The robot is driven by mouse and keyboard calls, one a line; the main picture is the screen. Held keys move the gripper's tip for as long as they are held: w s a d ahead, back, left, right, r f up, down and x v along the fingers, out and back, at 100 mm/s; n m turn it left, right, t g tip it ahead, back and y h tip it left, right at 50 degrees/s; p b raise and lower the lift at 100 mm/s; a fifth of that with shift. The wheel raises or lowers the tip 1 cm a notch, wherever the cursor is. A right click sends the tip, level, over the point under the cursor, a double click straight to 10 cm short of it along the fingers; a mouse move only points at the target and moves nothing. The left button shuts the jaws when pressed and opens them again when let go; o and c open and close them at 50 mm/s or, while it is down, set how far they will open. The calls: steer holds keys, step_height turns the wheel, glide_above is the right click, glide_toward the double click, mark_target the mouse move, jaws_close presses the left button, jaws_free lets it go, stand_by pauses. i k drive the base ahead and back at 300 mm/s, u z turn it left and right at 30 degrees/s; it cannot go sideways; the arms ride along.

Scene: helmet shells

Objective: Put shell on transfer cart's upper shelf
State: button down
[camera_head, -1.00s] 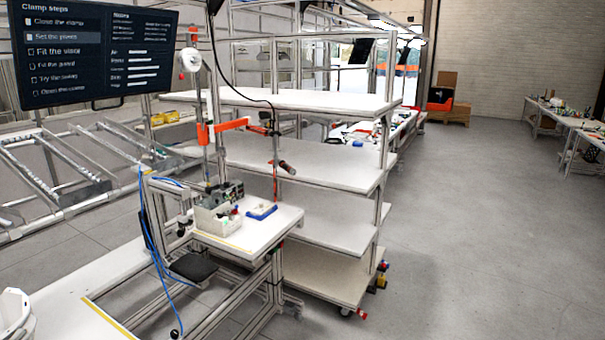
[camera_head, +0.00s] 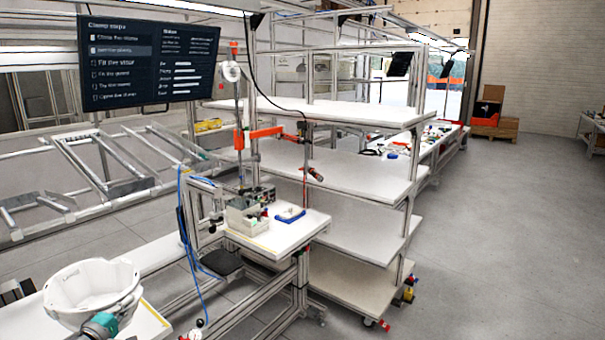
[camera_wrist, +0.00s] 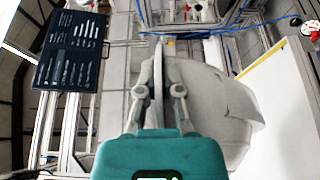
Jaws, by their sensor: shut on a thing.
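A white helmet shell (camera_head: 92,284) shows at the lower left of the head view, open side up and slightly tilted. My gripper is mostly hidden below it there, with a teal part of my wrist showing. In the wrist view, my gripper (camera_wrist: 158,72) is shut on the shell's wall, and the shell (camera_wrist: 215,105) bulges to the right of the fingers. A wheeled rack with several white shelves stands mid-picture, apart from the shell; it looks like the transfer cart. Its top shelf (camera_head: 330,110) is bare.
A screen (camera_head: 150,60) hangs at upper left. The floor (camera_head: 500,240) at right is clear.

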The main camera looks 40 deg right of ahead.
mark_target(376, 173)
steer(key=z, duration=0.45)
steer(key=k, duration=0.95)
steer(key=z, duration=0.7)
steer(key=i, duration=0.7)
steer(key=z, duration=0.95)
steer(key=i, duration=0.6)
steer(key=z, duration=0.4)
steer(key=i, duration=1.6)
steer(key=u, duration=0.4)
